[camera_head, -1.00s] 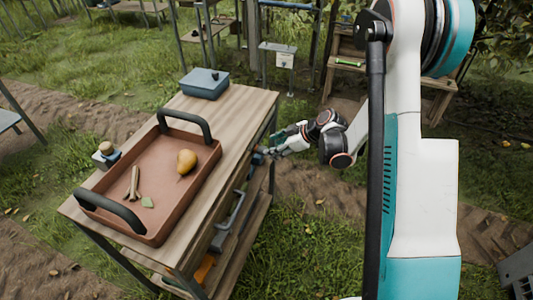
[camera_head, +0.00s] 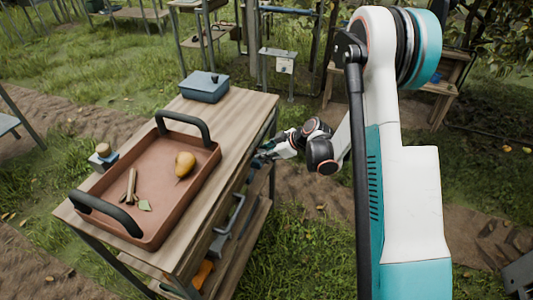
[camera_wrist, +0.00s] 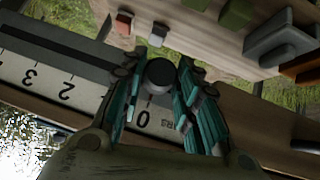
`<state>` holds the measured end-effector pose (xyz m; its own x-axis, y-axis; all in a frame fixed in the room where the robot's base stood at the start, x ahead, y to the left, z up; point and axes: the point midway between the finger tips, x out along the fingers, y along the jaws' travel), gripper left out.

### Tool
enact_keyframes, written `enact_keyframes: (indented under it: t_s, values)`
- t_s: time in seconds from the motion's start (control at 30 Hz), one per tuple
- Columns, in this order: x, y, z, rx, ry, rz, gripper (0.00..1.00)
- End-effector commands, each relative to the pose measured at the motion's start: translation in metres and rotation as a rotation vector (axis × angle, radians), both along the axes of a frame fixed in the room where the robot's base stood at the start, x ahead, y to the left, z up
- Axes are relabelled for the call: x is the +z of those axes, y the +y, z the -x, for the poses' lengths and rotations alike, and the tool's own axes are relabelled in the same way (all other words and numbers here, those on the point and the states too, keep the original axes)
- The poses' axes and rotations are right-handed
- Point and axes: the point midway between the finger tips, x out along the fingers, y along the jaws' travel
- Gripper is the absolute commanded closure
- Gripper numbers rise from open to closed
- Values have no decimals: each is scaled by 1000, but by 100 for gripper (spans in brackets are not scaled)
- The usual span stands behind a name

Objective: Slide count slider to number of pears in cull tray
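A reddish-brown tray (camera_head: 95,227) with two black handles sits on the wooden table. It holds one yellow pear (camera_head: 185,164), brown sticks (camera_head: 131,186) and a pale green leaf (camera_head: 145,205). In the wrist view a black round slider knob (camera_wrist: 159,74) stands by the 0 end of a pale number scale (camera_wrist: 45,85). The 2 and 3 show upside down to the left. My gripper (camera_wrist: 158,78) has one teal finger on each side of the knob. Whether they press on it is unclear. In the head view my gripper (camera_head: 264,154) is at the table's right side, partly hidden.
A blue box (camera_head: 204,87) stands at the table's back. A small blue block with a round top (camera_head: 103,156) is beside the tray. In the wrist view, a wooden surface holds green blocks (camera_wrist: 238,14) and a grey bin (camera_wrist: 283,40) close to my gripper.

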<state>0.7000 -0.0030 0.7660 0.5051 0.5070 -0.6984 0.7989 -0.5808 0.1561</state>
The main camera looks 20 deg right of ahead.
Motion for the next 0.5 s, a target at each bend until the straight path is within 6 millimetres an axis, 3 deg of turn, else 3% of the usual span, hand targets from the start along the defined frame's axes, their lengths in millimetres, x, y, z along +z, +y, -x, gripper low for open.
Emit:
enact_keyframes:
  t_s: [0.17,0.5]
  values:
    - [0,-3,-4,0,0,0,100]
    - [0,-30,-41,0,0,0,100]
